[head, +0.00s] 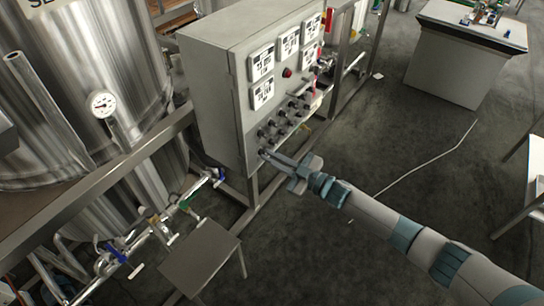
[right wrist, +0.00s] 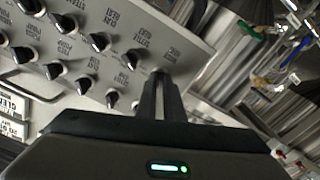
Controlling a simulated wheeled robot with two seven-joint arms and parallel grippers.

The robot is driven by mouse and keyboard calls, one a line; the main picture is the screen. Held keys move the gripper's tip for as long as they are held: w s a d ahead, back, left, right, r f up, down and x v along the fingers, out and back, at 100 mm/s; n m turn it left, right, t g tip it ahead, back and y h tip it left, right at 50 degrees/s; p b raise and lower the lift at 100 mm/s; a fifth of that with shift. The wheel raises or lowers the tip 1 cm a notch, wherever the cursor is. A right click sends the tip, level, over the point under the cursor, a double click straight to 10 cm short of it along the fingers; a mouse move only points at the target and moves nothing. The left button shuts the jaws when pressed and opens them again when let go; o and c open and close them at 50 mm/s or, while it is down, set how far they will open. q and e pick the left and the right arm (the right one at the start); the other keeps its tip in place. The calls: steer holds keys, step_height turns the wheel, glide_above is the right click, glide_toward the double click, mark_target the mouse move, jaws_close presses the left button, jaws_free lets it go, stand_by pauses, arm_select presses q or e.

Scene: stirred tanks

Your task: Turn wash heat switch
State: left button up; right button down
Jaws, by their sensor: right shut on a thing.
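The grey control box (head: 215,90) carries rows of black switch knobs on its front face. My right gripper (head: 268,155) reaches in from the right to the lower left corner of the panel. It is shut on a switch knob there, and the knob is mostly hidden by the fingers. In the right wrist view, the two fingers (right wrist: 160,82) close together on the end position of a row, just under a small label that looks like it ends in HEAT. Other black knobs (right wrist: 134,58) stand clear beside the fingers. My left gripper is not in view.
White displays (head: 263,62) and a red button (head: 287,72) are above the knobs. Steel tanks (head: 70,80) and piping with blue-handled valves (head: 118,252) stand left of the box. A small steel stand (head: 202,258) is below. The dark floor to the right is mostly clear.

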steer(key=shift+m, duration=0.3)
steer(key=c, duration=1.9)
jaws_free()
steer(key=shift+o, duration=0.2)
steer(key=shift+d, duration=0.1)
steer(key=b+v, duration=0.4)
steer(key=v, duration=1.3)
steer(key=shift+s, duration=0.15)
steer(key=shift+d, duration=0.1)
